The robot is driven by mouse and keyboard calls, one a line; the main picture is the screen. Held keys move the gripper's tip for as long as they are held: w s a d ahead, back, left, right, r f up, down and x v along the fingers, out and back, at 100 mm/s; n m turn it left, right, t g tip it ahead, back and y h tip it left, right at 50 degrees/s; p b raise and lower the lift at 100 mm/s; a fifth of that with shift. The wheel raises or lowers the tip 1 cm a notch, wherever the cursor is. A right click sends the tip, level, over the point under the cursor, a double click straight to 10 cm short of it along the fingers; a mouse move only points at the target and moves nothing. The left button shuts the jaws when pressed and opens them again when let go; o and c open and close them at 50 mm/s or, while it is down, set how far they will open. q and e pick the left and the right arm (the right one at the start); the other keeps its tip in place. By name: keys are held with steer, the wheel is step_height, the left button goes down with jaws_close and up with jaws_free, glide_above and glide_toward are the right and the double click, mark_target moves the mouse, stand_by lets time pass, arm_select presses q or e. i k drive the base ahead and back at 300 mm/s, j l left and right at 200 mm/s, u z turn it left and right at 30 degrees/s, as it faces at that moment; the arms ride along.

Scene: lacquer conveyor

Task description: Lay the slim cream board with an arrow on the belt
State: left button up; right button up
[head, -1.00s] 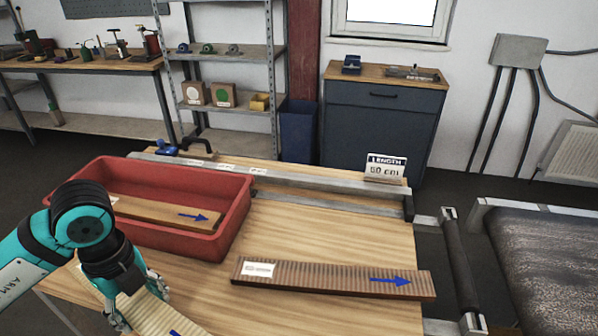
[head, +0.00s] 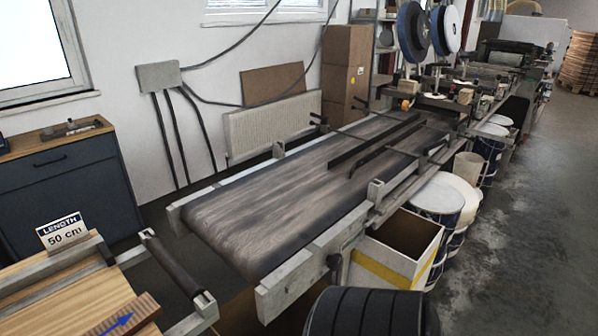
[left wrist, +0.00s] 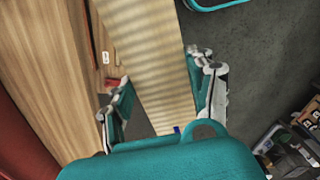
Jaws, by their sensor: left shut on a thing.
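The slim cream board (left wrist: 155,55) with faint cross stripes lies between the fingers of my left gripper (left wrist: 161,82) in the left wrist view. The gripper is shut on it. A bit of blue marking (left wrist: 177,129) shows near its lower end, mostly hidden by the gripper body. The belt (head: 290,185) is grey and streaked and runs from the middle of the head view towards the back right; its near part is bare. My left gripper and the cream board are outside the head view. My right gripper is in neither current view.
A dark striped board (head: 136,314) with a blue arrow lies on the wooden table (head: 60,305). A sign (head: 63,232) reads 50 cm. A roller (head: 170,263) stands between table and belt. Dark guide bars (head: 375,145) cross the belt farther along. An open box (head: 398,245) stands beside it.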

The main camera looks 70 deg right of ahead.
mark_target(301, 196)
steer(key=k, duration=0.45)
steer(key=k+l+z, duration=0.1)
steer(key=k+z, duration=0.25)
steer(key=k, duration=0.15)
steer(key=k+l+z, duration=0.2)
steer(key=k+z, duration=0.15)
steer(key=i+l+z, duration=0.25)
steer(key=z, duration=0.2)
steer(key=i+l+z, duration=0.25)
steer(key=z, duration=0.15)
steer(key=i+l+z, duration=0.1)
steer(key=i+z, duration=0.2)
steer(key=z, duration=0.15)
steer(key=i, duration=1)
